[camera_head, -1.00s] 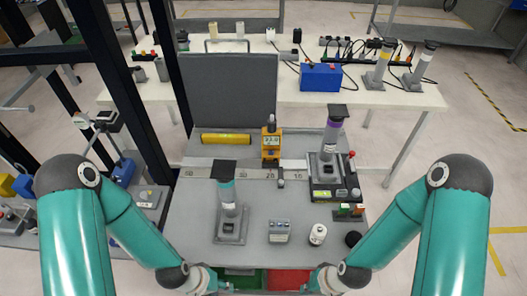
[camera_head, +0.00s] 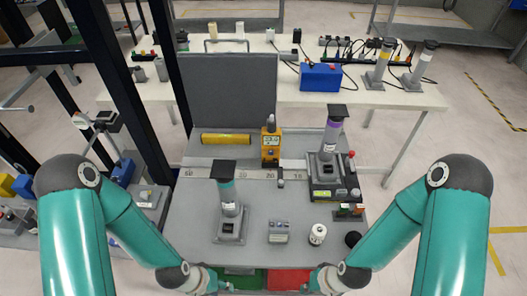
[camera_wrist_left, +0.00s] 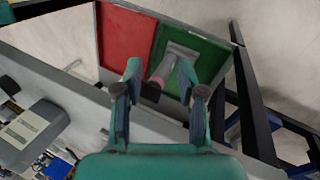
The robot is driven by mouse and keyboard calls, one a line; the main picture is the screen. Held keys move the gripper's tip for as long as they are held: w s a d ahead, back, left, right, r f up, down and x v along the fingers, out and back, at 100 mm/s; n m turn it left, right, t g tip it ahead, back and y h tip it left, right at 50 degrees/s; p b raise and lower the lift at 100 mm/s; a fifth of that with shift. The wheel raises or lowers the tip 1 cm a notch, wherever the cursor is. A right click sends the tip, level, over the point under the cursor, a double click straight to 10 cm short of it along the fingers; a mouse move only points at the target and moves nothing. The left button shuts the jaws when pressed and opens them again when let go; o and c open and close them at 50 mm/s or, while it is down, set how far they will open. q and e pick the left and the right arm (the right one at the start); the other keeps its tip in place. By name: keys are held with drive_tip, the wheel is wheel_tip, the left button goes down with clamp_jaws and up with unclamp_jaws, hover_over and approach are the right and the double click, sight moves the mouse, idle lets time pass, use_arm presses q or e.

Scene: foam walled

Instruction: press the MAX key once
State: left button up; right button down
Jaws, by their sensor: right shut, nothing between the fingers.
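A yellow handheld meter (camera_head: 271,147) with a small lit display stands upright at the back middle of the grey bench. A key marked MAX cannot be made out in any view. My left gripper (camera_head: 226,287) is at the front edge of the bench, low and far from the meter. In the left wrist view its two fingers (camera_wrist_left: 159,85) are apart with nothing held, above the bins. My right gripper (camera_head: 310,286) is shut and empty at the front edge, near the red bin.
A grey post (camera_head: 229,205), a purple-banded post (camera_head: 330,145) on a dark base, a small grey box (camera_head: 278,231) and a white spool (camera_head: 317,234) stand on the bench. A red bin (camera_head: 289,279) and a green bin (camera_wrist_left: 212,62) are at the front; a pink-tipped grey piece (camera_wrist_left: 175,63) lies in the green one.

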use_arm(q)
drive_tip(key=shift+c, duration=0.2)
clamp_jaws()
idle(1.1)
